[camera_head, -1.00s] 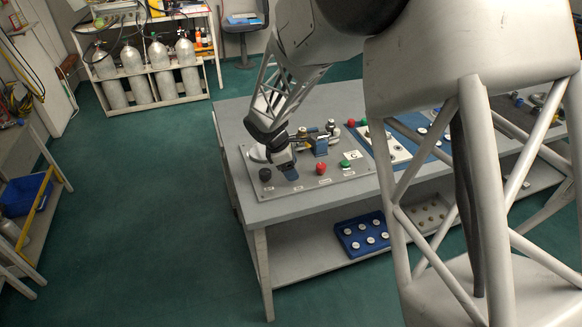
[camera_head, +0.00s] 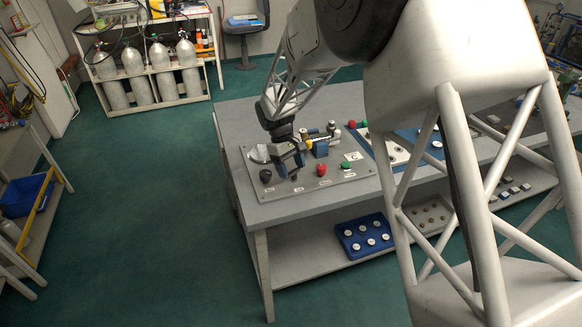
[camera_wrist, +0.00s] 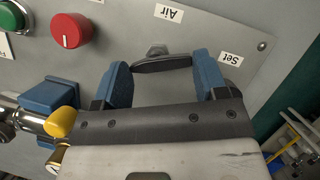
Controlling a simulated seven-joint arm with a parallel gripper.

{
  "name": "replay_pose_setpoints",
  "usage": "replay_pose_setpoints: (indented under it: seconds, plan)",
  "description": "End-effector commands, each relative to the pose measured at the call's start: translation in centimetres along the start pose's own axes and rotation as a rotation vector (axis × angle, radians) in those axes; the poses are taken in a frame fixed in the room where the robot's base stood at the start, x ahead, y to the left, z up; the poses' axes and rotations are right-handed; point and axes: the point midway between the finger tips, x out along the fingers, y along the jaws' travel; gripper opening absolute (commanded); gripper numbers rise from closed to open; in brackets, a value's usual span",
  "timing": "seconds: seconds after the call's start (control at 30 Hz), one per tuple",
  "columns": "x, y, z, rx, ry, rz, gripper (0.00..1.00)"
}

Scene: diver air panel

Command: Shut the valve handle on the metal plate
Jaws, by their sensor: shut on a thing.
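The metal plate (camera_head: 340,182) lies on the grey bench and fills much of the wrist view (camera_wrist: 270,45). My gripper (camera_head: 290,170) is over its front left part. In the wrist view my gripper (camera_wrist: 163,72) has its two blue fingertips on either side of a dark bar-shaped handle (camera_wrist: 161,64), shut on its ends. A metal hex piece (camera_wrist: 157,50) shows at the handle, below the "Air" label (camera_wrist: 168,13). The right fingertip is beside the "Set" label (camera_wrist: 231,58) and hides the plate under it.
A red knob (camera_wrist: 72,30) and a green knob (camera_wrist: 8,18) stand on the plate. A fitting with a yellow part (camera_wrist: 62,121) and blue block (camera_wrist: 48,95) is close left of my gripper. Floor left of the bench is clear.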

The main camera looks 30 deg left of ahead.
Motion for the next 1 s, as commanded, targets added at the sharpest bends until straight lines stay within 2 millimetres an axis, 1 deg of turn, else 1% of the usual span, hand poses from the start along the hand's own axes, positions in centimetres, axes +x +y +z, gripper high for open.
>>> replay_pose_setpoints:
  seconds: [0.3,0.5,0.7,1.0]
  plan:
    - [-0.01,0.31,-0.01,0.248,-0.001,-0.103,0.42]
    - [-0.01,0.37,-0.06,0.35,-0.001,-0.146,0.42]
    - [-0.04,0.4,-0.09,0.398,0.0,-0.164,0.42]
    - [-0.04,0.39,-0.1,0.407,0.0,-0.169,0.42]
